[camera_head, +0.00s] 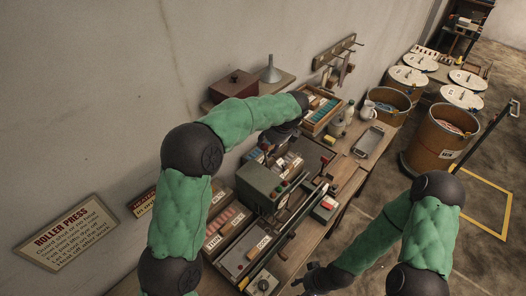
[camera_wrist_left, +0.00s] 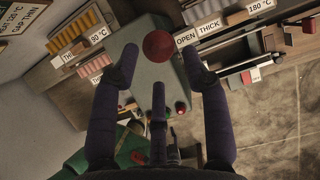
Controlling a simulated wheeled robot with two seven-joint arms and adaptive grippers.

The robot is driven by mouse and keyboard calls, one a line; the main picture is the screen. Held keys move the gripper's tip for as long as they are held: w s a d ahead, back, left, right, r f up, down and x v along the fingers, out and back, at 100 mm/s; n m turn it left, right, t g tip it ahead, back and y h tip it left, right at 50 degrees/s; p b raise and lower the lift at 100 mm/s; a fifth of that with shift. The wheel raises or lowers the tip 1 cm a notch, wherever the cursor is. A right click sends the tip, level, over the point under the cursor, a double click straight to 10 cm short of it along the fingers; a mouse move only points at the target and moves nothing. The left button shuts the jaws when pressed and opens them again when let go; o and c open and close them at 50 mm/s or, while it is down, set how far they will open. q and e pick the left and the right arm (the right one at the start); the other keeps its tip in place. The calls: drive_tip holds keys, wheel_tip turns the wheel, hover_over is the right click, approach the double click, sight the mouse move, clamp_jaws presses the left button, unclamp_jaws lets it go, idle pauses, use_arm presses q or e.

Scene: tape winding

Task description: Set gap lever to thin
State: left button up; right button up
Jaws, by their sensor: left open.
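The gap lever's round red knob (camera_wrist_left: 158,44) shows in the left wrist view, above the grey-green press housing (camera_wrist_left: 150,75). The labels OPEN (camera_wrist_left: 186,38) and THICK (camera_wrist_left: 209,27) lie just right of the knob. A label at the left (camera_wrist_left: 63,58) shows only its first letters, TH. My left gripper (camera_wrist_left: 159,55) is open, its dark fingers spread on either side of the knob; contact cannot be told. In the head view my left gripper (camera_head: 282,134) is over the press (camera_head: 262,186), and the knob is hidden there. My right gripper (camera_head: 316,278) is low, beside the bench.
The bench (camera_head: 345,178) holds sample trays (camera_head: 224,222), a COOL plate (camera_head: 248,252) and a wooden box (camera_head: 322,112). Barrels (camera_head: 434,143) stand on the floor at the right. A wall sign (camera_head: 70,234) reads ROLLER PRESS. Open floor lies right of the bench.

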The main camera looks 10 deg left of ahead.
sight(266, 149)
use_arm(q)
drive_tip(key=shift+x, duration=2.8)
clamp_jaws()
